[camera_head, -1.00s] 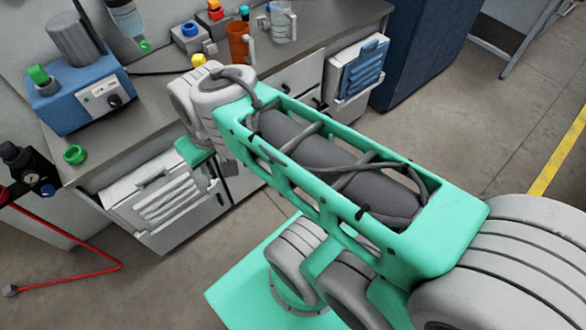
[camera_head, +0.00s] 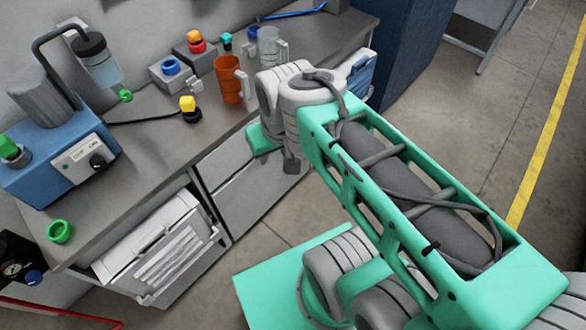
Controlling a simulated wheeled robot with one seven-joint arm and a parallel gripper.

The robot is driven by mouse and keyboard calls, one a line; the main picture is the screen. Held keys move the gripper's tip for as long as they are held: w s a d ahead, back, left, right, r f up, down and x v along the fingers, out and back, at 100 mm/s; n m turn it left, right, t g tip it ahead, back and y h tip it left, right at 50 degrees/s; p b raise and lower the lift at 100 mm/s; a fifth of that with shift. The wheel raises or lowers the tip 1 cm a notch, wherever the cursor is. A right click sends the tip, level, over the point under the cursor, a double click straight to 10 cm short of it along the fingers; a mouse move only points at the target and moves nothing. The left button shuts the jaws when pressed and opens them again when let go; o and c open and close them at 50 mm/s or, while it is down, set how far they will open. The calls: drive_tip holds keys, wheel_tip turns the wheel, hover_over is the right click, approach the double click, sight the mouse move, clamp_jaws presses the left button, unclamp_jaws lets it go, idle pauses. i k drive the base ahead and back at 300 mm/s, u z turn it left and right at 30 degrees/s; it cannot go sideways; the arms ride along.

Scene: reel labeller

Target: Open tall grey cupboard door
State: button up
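I see no tall cupboard that is clearly grey. A tall dark blue cabinet (camera_head: 408,50) stands at the far end of the bench, cut off by the top edge. Low grey cupboard fronts (camera_head: 250,190) are under the bench and look shut. My gripper (camera_head: 276,150) is at the far end of my green arm, in front of the bench edge. My wrist hides most of it, so its fingers are not clear. I see nothing held in it.
The grey bench top (camera_head: 150,155) holds a blue machine (camera_head: 60,160), an orange mug (camera_head: 229,80), a clear jug (camera_head: 269,48) and small coloured items. A white louvred bin (camera_head: 165,250) sticks out below the bench. Floor is clear at right, near a yellow line (camera_head: 545,130).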

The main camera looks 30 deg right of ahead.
sight(242, 200)
drive_tip(key=z, duration=0.2)
drive_tip(key=i, duration=0.6)
drive_tip(key=u, duration=2.75)
drive_tip(key=k, duration=0.85)
drive_tip(key=z, duration=1.9)
drive_tip(key=i, duration=0.5)
drive_tip(key=u, duration=0.05)
